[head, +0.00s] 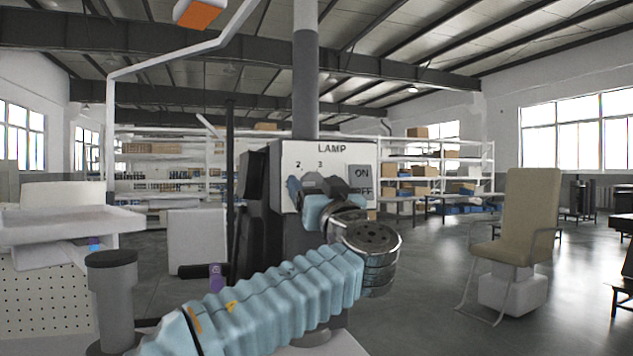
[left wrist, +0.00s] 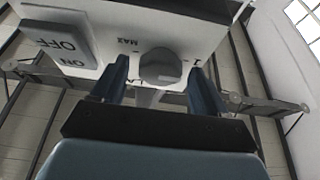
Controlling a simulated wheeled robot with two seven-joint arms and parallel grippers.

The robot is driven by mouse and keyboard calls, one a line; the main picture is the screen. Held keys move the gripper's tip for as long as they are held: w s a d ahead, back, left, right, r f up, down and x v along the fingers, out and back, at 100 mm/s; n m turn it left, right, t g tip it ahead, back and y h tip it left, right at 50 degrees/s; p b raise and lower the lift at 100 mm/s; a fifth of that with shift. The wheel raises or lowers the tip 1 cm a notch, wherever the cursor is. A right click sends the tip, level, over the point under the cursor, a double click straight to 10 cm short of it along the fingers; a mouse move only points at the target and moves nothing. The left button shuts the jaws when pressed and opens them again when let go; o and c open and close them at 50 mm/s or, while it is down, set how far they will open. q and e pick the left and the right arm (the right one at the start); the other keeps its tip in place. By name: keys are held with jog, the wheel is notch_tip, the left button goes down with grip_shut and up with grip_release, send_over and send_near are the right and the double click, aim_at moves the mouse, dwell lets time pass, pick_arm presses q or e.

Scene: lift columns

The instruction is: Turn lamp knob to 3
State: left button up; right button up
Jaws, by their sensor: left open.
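The lamp panel (head: 345,160) is a white plate marked LAMP on a dark housing in the head view. The numbers 2 and 3 show above my left gripper (head: 318,190), which covers most of the dial area. In the left wrist view, the grey round knob (left wrist: 160,68) sits between the two spread dark fingers of my left gripper (left wrist: 159,72). The gripper is open, with one finger on each side of the knob; I cannot tell whether either touches it. The marks MAX and 1 show upside down beside the knob. Its pointer setting is unclear. My right gripper is out of view.
An ON/OFF switch (head: 361,180) is on the panel right of the dial; it also shows in the left wrist view (left wrist: 58,42). A grey column rises above the panel. A beige chair (head: 528,215) stands to the right on open floor. Shelves (head: 160,165) line the back.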

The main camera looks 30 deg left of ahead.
pick_arm(q)
jog(key=shift+c, duration=0.5)
jog(key=c, duration=0.9)
